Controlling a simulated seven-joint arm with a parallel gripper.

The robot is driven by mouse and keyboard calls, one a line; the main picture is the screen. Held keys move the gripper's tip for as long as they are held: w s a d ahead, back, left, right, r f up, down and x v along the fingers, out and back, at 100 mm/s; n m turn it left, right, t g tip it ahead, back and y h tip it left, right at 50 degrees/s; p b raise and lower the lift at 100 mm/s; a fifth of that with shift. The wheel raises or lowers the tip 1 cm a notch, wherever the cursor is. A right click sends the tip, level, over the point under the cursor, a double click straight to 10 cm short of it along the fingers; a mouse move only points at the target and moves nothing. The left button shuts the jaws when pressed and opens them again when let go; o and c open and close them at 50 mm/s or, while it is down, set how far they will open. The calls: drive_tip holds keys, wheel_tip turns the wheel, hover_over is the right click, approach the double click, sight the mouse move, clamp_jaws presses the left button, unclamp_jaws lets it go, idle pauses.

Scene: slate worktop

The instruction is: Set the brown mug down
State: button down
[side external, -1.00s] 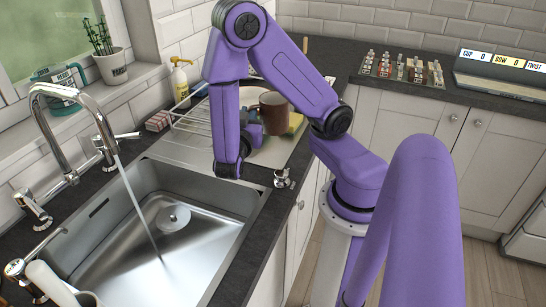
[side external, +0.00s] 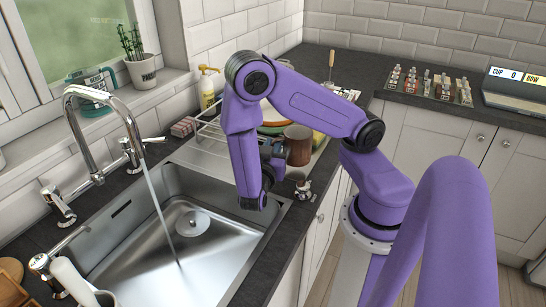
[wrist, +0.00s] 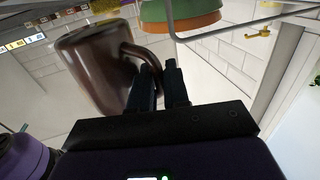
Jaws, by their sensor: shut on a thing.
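The brown mug (side external: 298,147) hangs from my gripper over the draining area right of the sink in the side view. In the wrist view the mug (wrist: 88,72) fills the left side, with its handle at the fingertips. My gripper (wrist: 163,72) is shut on the handle. In the side view my purple arm partly hides the gripper (side external: 273,152). I cannot tell whether the mug's base touches the surface below.
A wire dish rack (side external: 212,133) stands behind the gripper, and stacked green and orange dishware (wrist: 180,18) is close by. The steel sink (side external: 150,262) with running water lies to the left. A soap bottle (side external: 208,88) stands at the wall.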

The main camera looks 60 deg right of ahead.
drive_tip(key=shift+f, duration=1.6)
drive_tip(key=c, duration=1.1)
unclamp_jaws()
drive_tip(key=shift+f, duration=0.1)
drive_tip(key=shift+f, duration=0.1)
